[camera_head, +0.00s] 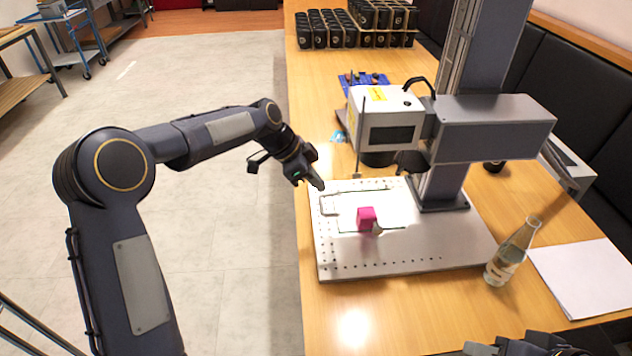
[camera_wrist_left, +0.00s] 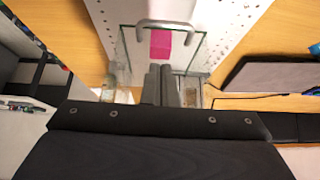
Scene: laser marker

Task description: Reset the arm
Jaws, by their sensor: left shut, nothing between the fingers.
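My left arm reaches in from the left in the head view. Its gripper (camera_head: 318,184) is shut and empty, above the left edge of the laser marker's white perforated base plate (camera_head: 420,259). A pink block (camera_head: 366,217) sits on the plate, to the right of and below the gripper in the picture. In the left wrist view the shut fingers (camera_wrist_left: 160,75) point toward a clear pane with a metal handle (camera_wrist_left: 166,23), and the pink block (camera_wrist_left: 161,45) shows through it. The laser head (camera_head: 385,125) hangs above the plate. My right gripper (camera_head: 525,346) shows only in part at the bottom edge, its fingers unclear.
A glass bottle (camera_head: 511,252) and white paper (camera_head: 585,277) are to the right of the plate. Several black containers (camera_head: 355,28) stand in rows at the table's far end. A blue tray (camera_head: 362,83) lies behind the marker. The floor left of the table is open.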

